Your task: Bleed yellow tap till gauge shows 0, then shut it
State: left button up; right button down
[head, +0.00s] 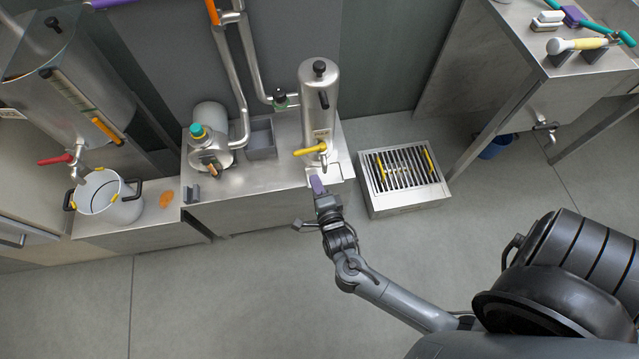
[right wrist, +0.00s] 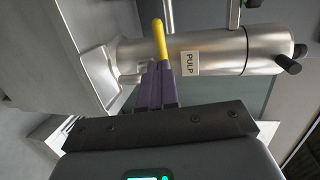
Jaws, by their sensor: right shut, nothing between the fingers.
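The yellow tap lever (head: 311,150) sits low on the front of an upright steel cylinder (head: 318,100) and points left in the head view. In the right wrist view the yellow lever (right wrist: 160,39) lies just beyond my purple fingertips, beside a cylinder (right wrist: 225,52) labelled PULP. My right gripper (head: 317,184) is shut and empty, just in front of and below the lever. The fingers (right wrist: 159,70) overlap the lever's near end in the picture; I cannot tell whether they touch it. No readable gauge face shows. My left gripper is out of view.
A steel bench (head: 250,184) carries the cylinder, pipes and a teal-capped unit (head: 208,150). A drain grate box (head: 403,180) stands on the floor to the right. A white pot (head: 104,196) stands under a red tap (head: 56,160) at left. The foreground floor is clear.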

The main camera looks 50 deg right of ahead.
aim_at(310, 150)
jog(key=b+x, duration=0.2)
jog(key=x, duration=0.7)
jog(key=shift+b, duration=0.35)
jog(key=shift+w+d, duration=0.1)
jog(key=shift+w, duration=0.05)
jog(key=shift+w+d+f, duration=0.1)
jog(key=shift+w+f, duration=0.25)
jog(key=shift+w, duration=0.1)
jog(key=shift+s+p, duration=0.1)
jog(key=shift+p, duration=0.2)
